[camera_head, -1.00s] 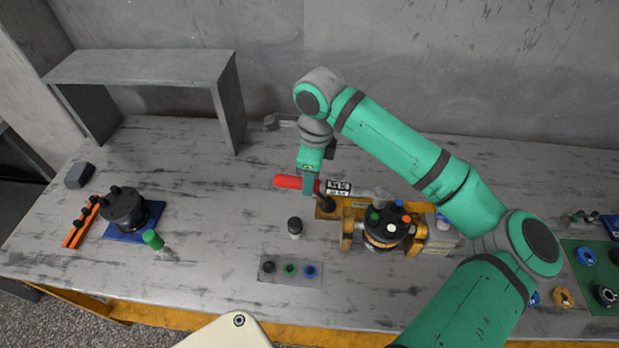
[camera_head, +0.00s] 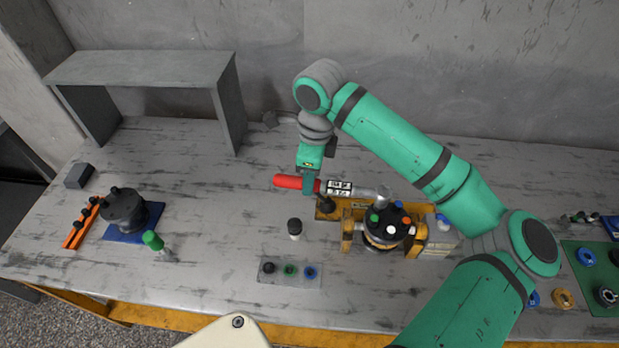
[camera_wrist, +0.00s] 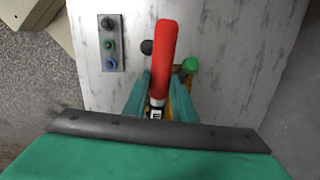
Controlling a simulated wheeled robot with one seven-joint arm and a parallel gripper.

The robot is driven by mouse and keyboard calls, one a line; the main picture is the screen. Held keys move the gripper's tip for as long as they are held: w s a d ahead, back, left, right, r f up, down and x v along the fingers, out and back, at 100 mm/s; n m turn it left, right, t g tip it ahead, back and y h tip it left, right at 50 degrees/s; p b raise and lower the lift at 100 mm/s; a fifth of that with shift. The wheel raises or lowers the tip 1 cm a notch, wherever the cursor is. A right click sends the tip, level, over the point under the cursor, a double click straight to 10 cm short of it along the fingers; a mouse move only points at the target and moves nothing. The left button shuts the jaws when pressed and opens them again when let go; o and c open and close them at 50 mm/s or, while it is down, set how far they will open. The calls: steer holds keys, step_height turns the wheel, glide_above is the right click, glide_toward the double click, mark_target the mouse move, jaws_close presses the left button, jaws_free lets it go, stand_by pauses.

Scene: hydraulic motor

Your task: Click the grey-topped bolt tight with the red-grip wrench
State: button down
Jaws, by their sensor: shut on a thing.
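My gripper (camera_head: 311,186) is shut on the wrench's red grip (camera_head: 287,181), above the table and left of the motor. In the wrist view the red grip (camera_wrist: 163,55) runs up between the fingers of my gripper (camera_wrist: 159,98). The wrench shaft (camera_head: 340,188) points right, and its grey head (camera_head: 383,192) is over the back edge of the motor's dark top (camera_head: 388,220). That top carries green, blue, orange and white-topped bolts. I cannot make out the grey-topped bolt; the wrench head may cover it. I cannot tell whether the head is seated on it.
The motor sits in a yellow fixture (camera_head: 346,236). A black-and-white capped part (camera_head: 294,228) and a grey plate of coloured pieces (camera_head: 290,279) lie in front left. A dark pump-like unit (camera_head: 125,211) stands on a blue mat farther left. A grey shelf (camera_head: 145,68) is behind.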

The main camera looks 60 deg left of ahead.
steer(key=shift+r, duration=2.05)
